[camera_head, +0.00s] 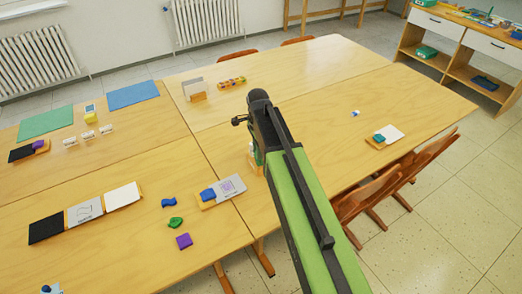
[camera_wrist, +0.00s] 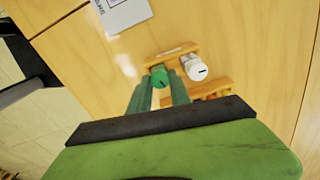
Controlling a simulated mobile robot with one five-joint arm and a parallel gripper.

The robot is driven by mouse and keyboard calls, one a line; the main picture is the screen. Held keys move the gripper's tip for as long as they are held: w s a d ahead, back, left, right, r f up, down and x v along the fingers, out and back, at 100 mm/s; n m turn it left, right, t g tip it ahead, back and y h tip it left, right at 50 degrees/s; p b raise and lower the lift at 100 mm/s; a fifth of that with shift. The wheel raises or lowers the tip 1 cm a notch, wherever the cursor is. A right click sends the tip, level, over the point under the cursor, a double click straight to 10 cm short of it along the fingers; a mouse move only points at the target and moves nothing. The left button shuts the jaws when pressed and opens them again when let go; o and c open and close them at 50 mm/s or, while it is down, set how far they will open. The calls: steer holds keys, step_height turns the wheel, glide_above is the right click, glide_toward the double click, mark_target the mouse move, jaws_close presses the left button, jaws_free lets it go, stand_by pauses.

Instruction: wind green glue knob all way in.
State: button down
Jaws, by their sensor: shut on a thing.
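The green glue knob (camera_wrist: 160,76) shows in the wrist view as a round green cap with a dark mark on it. It sits between the fingertips of my gripper (camera_wrist: 160,86), which is shut on it. A white glue knob (camera_wrist: 195,67) with a dark slot is just to its right. Both are in or on a wooden holder (camera_wrist: 211,88), partly hidden by my fingers. In the head view my arm covers most of this spot, so the knob cannot be made out there.
A grey card with a blue block (camera_head: 208,194) lies left of my arm. Green (camera_head: 176,222) and purple (camera_head: 184,241) pieces lie nearer. Chairs (camera_head: 362,200) stand at the table's right edge. The table's middle is mostly clear.

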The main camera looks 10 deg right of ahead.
steer(key=shift+d, duration=0.3)
steer(key=shift+a, duration=0.35)
steer(key=shift+n, duration=0.7)
steer(key=shift+w+n, duration=0.15)
steer(key=shift+n, duration=0.95)
steer(key=n, duration=0.3)
steer(key=shift+n+g, duration=0.3)
steer(key=shift+g, duration=0.1)
steer(key=n+h, duration=0.1)
steer(key=n, duration=0.5)
steer(key=shift+a, duration=0.1)
steer(key=shift+n, duration=0.4)
